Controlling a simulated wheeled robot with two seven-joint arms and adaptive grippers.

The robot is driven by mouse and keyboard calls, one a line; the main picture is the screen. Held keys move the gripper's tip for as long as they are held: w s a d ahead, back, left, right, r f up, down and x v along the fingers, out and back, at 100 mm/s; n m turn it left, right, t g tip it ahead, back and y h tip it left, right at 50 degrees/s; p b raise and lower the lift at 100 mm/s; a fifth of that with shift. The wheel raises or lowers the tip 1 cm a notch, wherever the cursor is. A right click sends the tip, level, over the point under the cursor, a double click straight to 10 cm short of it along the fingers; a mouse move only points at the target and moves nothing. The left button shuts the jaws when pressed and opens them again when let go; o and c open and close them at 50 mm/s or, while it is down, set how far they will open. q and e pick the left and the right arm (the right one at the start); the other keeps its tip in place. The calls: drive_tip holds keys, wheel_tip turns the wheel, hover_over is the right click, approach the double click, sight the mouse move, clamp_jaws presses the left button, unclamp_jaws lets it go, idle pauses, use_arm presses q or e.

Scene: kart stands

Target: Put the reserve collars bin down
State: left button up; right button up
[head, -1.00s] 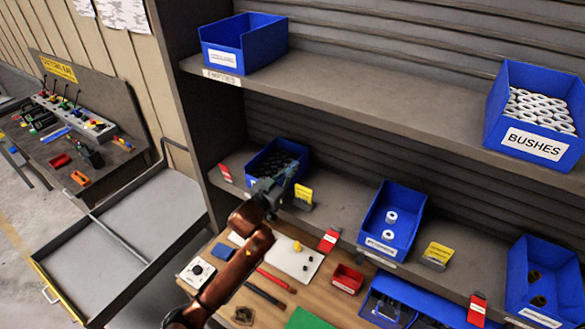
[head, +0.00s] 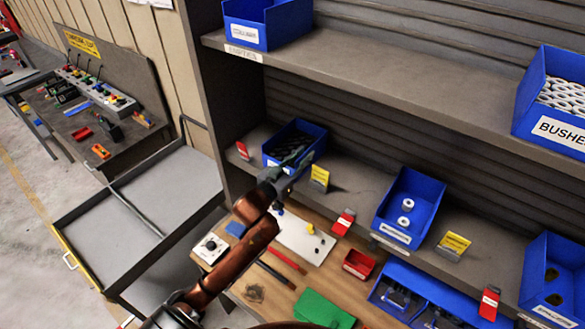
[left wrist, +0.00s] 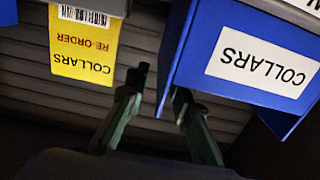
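The blue collars bin (head: 313,155), filled with dark parts, stands upright on the lower shelf (head: 350,205) at its left end. In the left wrist view the COLLARS label of the bin (left wrist: 215,85) appears upside down. My left gripper (head: 292,165) is at the bin's front. In the left wrist view its two fingertips (left wrist: 161,90) are apart, beside the edge of the bin; I cannot tell whether they touch it. A yellow COLLARS re-order card (left wrist: 84,45) stands beside the bin and also shows in the head view (head: 319,178). My right gripper is out of view.
A second blue bin (head: 258,35) stands above, on the upper shelf's left end. A red card (head: 243,150) is left of the collars bin. A blue bin with white rings (head: 411,205) stands further right. A cluttered wooden bench (head: 270,285) lies below.

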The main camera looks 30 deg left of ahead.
sight(291, 169)
use_arm(q)
drive_tip(key=s, duration=0.4)
drive_tip(key=s+b, duration=0.1)
drive_tip(key=s, duration=0.1)
drive_tip(key=shift+s+a+f, duration=0.1)
drive_tip(key=shift+s+a, duration=0.15)
drive_tip(key=shift+s, duration=0.7)
drive_tip(key=shift+c, duration=0.2)
